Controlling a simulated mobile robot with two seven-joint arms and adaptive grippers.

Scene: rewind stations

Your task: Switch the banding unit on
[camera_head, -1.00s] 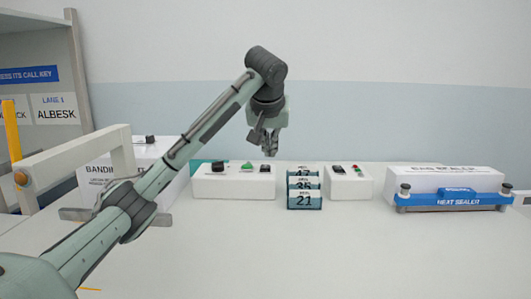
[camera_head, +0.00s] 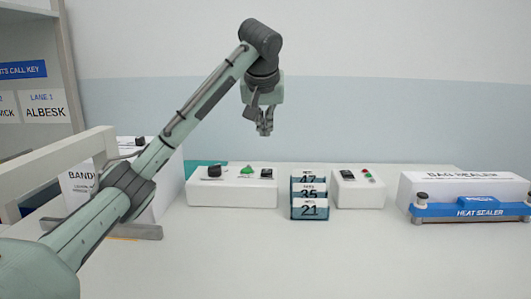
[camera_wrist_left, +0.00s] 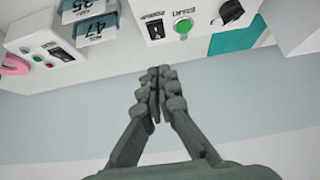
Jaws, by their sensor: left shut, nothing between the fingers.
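The banding unit (camera_head: 78,180) is a white box at the left in the head view, its lettering partly hidden behind my left arm. A white control box (camera_head: 232,195) stands right of it, with a black knob (camera_head: 214,171), a green button (camera_head: 247,169) and a dark rocker switch (camera_head: 266,173). The left wrist view shows this box upside down, with the POWER rocker (camera_wrist_left: 155,28), green START button (camera_wrist_left: 183,26) and knob (camera_wrist_left: 231,12). My left gripper (camera_head: 265,131) is shut and empty, apart from and above the box in the picture. Its fingers (camera_wrist_left: 156,75) point toward the box's edge.
Numbered card holders (camera_head: 310,211) stand right of the control box. Beyond them are a smaller switch box (camera_head: 357,192) and the heat sealer (camera_head: 470,211). A pale rail (camera_head: 60,165) crosses at the left. The front of the table is clear.

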